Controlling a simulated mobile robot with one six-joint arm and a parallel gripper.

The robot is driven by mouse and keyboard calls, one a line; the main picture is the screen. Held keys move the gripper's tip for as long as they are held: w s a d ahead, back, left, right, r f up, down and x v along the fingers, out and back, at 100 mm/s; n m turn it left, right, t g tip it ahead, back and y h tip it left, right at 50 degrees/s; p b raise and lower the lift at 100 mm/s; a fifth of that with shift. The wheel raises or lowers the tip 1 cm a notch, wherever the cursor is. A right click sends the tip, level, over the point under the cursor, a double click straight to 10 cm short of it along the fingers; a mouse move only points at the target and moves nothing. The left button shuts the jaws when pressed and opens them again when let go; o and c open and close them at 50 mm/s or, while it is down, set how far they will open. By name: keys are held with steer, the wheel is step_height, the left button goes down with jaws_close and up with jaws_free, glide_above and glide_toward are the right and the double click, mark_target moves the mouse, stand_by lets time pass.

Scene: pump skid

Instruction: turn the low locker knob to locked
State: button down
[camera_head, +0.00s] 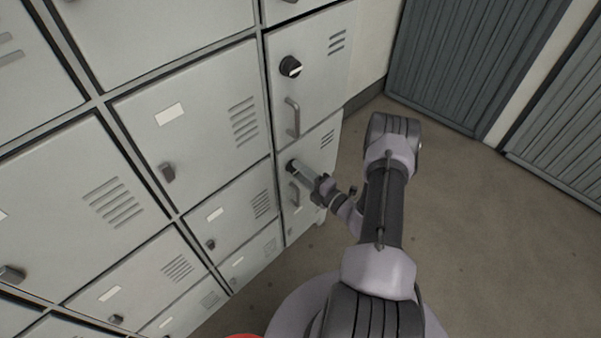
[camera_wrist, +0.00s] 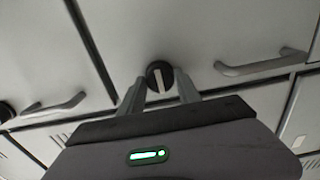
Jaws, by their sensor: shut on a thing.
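The low locker knob (camera_wrist: 158,76) is a round black knob with a pale bar across its face. It sits on the grey low locker door (camera_head: 318,163) in the right column. In the wrist view my gripper (camera_wrist: 160,92) has one finger on each side of the knob, shut on it. In the head view my gripper (camera_head: 296,168) reaches the door from the right and hides most of the knob. The pale bar looks close to upright in the wrist view, leaning slightly. Any label around the knob is hidden or too small to read.
A curved handle (camera_head: 294,194) is just below the knob; it also shows in the wrist view (camera_wrist: 262,64). Another black knob (camera_head: 290,67) and handle (camera_head: 292,118) are on the door above. More lockers stand to the left. Open floor (camera_head: 480,230) lies to the right.

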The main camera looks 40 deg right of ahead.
stand_by(0.5)
steer(key=c, duration=0.8)
jaws_free()
steer(key=shift+c, duration=0.2)
steer(key=s+d+p, duration=0.2)
steer(key=s+p, duration=0.2)
steer(key=s, duration=1.3)
steer(key=shift+d, duration=0.2)
